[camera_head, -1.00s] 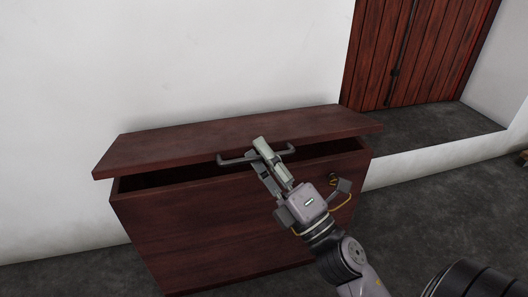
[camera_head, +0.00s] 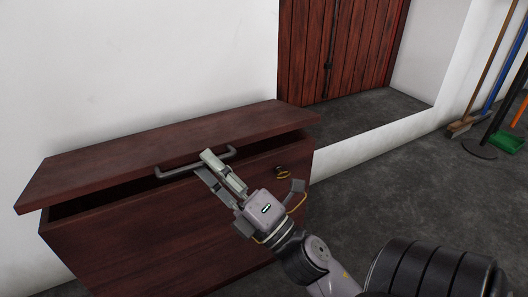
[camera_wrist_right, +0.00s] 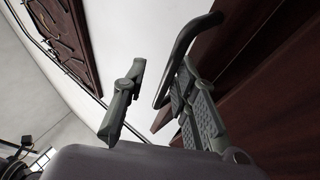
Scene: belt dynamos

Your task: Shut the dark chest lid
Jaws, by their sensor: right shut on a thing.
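The dark red-brown wooden chest (camera_head: 150,240) stands against the white wall in the head view. Its lid (camera_head: 110,158) is tilted slightly up, with a narrow dark gap along the front and left. A grey bar handle (camera_head: 172,174) sits on the lid's front edge. My right gripper (camera_head: 206,163) is shut on this handle near its middle. In the right wrist view, the handle (camera_wrist_right: 188,52) passes by the gripper fingers (camera_wrist_right: 163,78), against the right-hand finger. My left gripper is not in view.
A wooden door (camera_head: 335,50) is set in a recess behind. Brooms (camera_head: 461,127) and a green dustpan (camera_head: 507,141) are at the far right. The grey floor (camera_head: 385,175) right of the chest is clear.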

